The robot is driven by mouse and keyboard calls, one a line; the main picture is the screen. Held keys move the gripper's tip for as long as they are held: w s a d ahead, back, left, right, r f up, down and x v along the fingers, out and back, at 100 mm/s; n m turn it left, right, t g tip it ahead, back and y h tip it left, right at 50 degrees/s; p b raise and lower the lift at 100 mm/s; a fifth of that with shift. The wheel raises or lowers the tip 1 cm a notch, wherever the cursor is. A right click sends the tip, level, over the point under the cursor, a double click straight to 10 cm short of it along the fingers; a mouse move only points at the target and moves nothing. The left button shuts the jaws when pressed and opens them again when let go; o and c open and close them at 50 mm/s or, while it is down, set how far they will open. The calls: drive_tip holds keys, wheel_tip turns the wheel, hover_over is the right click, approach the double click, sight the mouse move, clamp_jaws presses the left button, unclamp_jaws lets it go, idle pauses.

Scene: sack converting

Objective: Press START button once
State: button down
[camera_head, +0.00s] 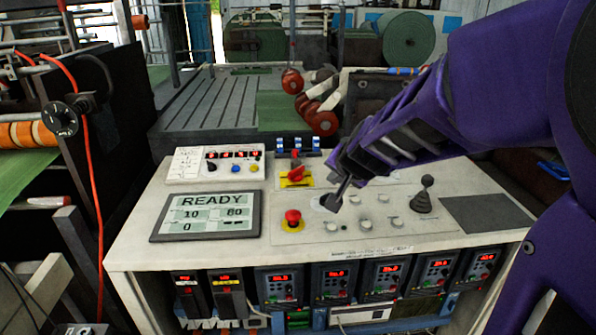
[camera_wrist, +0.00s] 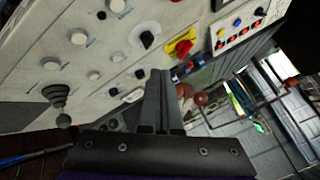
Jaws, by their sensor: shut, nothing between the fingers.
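The control panel (camera_head: 280,243) has several pale round buttons, among them one at the front (camera_head: 332,226), one behind it (camera_head: 354,199) and one to the right (camera_head: 365,224). Their labels are too small to read, so I cannot tell which is START. The wrist view also shows pale buttons, such as one at upper left (camera_wrist: 78,37). My gripper (camera_head: 332,203) is shut and empty, its tips pointing down over the panel near a pale disc. In the wrist view my gripper (camera_wrist: 161,74) ends near a black knob (camera_wrist: 147,40). I cannot tell whether the tips touch anything.
A display (camera_head: 205,215) reads READY. A red mushroom button (camera_head: 293,216) on a yellow plate stands left of my gripper, with a red rotary switch (camera_head: 296,174) behind. A black joystick (camera_head: 424,198) stands up at right.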

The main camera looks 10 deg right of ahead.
sight(332, 227)
drive_tip(key=shift+s+f+m, duration=0.3)
drive_tip(key=shift+s+f, duration=0.15)
drive_tip(key=shift+f, duration=0.1)
drive_tip(key=shift+f, duration=0.1)
wheel_tip(332, 227, down, 9)
drive_tip(key=b, duration=0.8)
drive_tip(key=shift+r, duration=0.2)
idle(1.4)
drive_tip(key=shift+f, duration=0.4)
